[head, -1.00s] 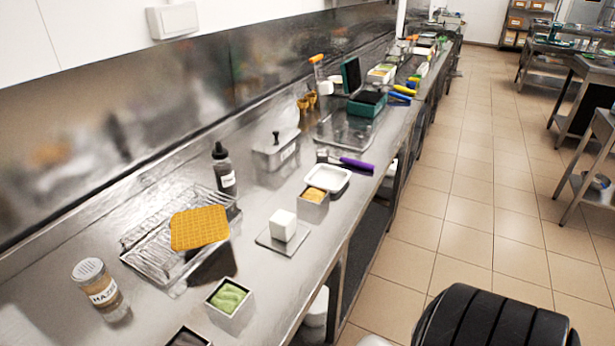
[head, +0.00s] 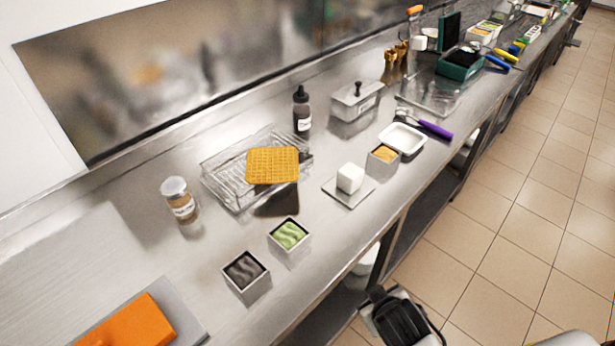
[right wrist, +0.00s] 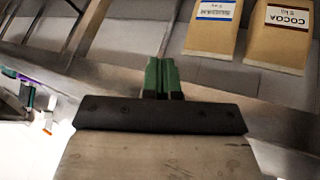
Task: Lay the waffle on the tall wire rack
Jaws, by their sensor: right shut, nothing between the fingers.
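The waffle (head: 272,165) is a golden square with a grid pattern. In the head view it lies flat over the right part of a wire rack (head: 222,184), with a dark shadow on the counter in front. I cannot tell how much of its underside touches the wires. My right gripper (right wrist: 160,75) shows in the right wrist view with its green fingers together and nothing between them. It is away from the rack and faces paper bags on a shelf. My left gripper is not in view.
Around the rack stand a spice jar (head: 179,199), a dark bottle (head: 302,112), a green-filled tub (head: 290,238), a dark-filled tub (head: 246,275) and a white block (head: 350,178). An orange block (head: 128,322) lies at lower left. A cocoa bag (right wrist: 286,35) shows in the wrist view.

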